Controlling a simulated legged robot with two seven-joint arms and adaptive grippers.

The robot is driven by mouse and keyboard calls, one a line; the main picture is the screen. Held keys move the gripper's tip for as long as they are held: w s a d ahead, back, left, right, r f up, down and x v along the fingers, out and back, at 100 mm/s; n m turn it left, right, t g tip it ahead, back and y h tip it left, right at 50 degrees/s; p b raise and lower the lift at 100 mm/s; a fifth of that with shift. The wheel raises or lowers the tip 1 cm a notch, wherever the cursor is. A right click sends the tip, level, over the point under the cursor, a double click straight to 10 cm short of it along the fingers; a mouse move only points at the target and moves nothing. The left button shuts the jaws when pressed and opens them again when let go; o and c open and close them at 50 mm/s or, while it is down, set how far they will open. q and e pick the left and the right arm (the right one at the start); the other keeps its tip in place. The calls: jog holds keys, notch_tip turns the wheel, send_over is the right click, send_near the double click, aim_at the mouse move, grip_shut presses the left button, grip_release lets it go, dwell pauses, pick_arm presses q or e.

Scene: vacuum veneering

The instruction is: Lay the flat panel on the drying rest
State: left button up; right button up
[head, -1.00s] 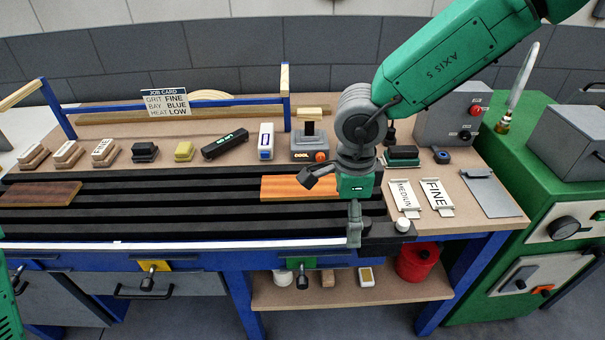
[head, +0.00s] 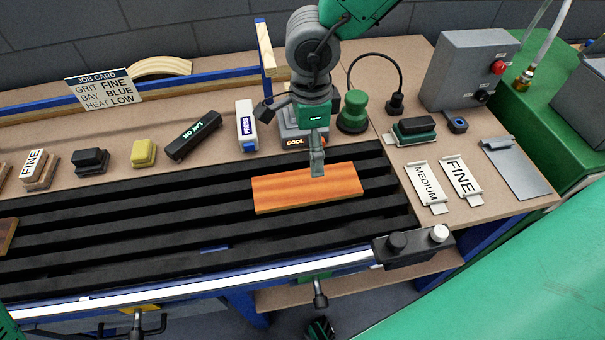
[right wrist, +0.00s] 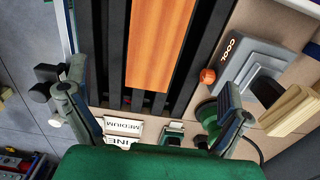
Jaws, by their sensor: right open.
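A flat orange wood panel (head: 300,190) lies on the black slatted bed (head: 200,232); it also shows in the right wrist view (right wrist: 160,45). My right gripper (head: 292,138) is open and empty at the panel's back edge, with one finger in front of the panel's right half in the head view. In the right wrist view my open fingers (right wrist: 152,97) are spread wide and the panel lies beyond them. I cannot tell whether a finger touches it. No part is marked as a drying rest.
Behind the bed stand a COOL-marked device (head: 293,141), a white block (head: 246,126) and a green round-knobbed tool (head: 353,112). MEDIUM (head: 427,184) and FINE (head: 461,178) plates lie at right. A black knobbed block (head: 413,245) sits at the bed's front right corner.

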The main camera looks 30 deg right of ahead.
send_over(306, 184)
jog(key=f, duration=0.6)
jog(key=shift+w+a+f, duration=0.2)
jog(key=shift+w+f, duration=0.05)
jog(key=shift+f, duration=0.05)
jog(key=f, duration=0.3)
jog(key=d+f, duration=0.1)
jog(key=f, duration=0.1)
jog(key=shift+s+f, duration=0.2)
jog(key=shift+s, duration=0.15)
jog(key=shift+w+a+f, duration=0.1)
jog(key=shift+a+f, duration=0.05)
jog(key=shift+f, duration=0.05)
jog(key=shift+a, duration=0.2)
jog(key=shift+a+r, duration=0.1)
jog(key=shift+c, duration=1.3)
jog(key=c, duration=1.1)
